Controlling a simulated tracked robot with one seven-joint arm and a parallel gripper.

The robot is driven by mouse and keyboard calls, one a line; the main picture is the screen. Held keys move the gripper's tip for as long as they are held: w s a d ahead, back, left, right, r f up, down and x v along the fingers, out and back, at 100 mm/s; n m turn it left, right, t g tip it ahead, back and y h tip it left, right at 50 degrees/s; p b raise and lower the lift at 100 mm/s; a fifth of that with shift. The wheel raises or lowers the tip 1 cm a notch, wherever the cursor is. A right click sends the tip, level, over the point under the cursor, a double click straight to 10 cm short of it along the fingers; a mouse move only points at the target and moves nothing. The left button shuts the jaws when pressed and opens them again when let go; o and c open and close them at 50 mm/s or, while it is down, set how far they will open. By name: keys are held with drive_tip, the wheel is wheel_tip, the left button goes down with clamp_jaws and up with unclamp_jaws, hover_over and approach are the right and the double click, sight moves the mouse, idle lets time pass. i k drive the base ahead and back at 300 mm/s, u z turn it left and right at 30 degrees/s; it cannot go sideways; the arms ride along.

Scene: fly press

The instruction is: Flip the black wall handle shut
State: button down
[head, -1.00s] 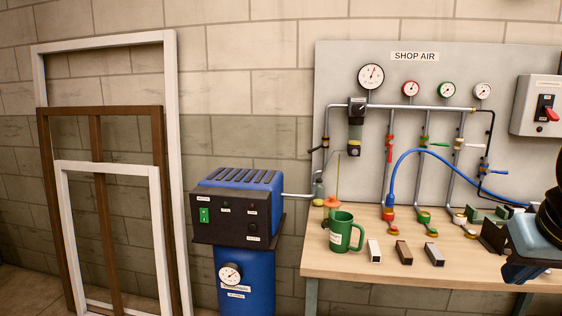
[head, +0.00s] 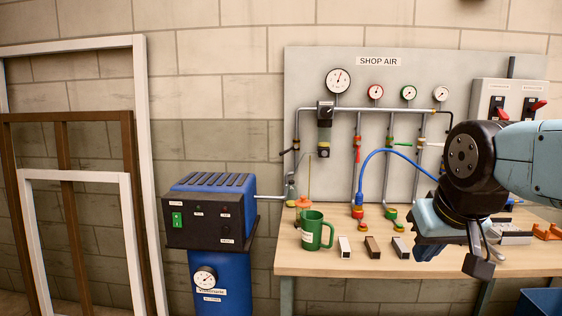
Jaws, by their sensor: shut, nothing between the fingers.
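A small black handle (head: 285,152) sticks out to the left of the pipe at the left edge of the grey wall board. It slants down to the left, and it is too small to read its exact setting. My gripper (head: 479,266) hangs at the right, in front of the bench, well to the right of the handle and apart from it. It is shut and empty. My arm hides part of the board's right side and some fittings there.
A blue compressor (head: 212,212) stands left of the bench (head: 325,262). A green mug (head: 315,231) and several small blocks are on the bench front. A blue hose (head: 375,157) arches before the board. Empty frames (head: 140,180) lean at the left. Red switches (head: 538,105) are at right.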

sight(296, 146)
drive_tip(key=u, duration=0.05)
drive_tip(key=i, duration=0.95)
drive_tip(key=z, duration=0.1)
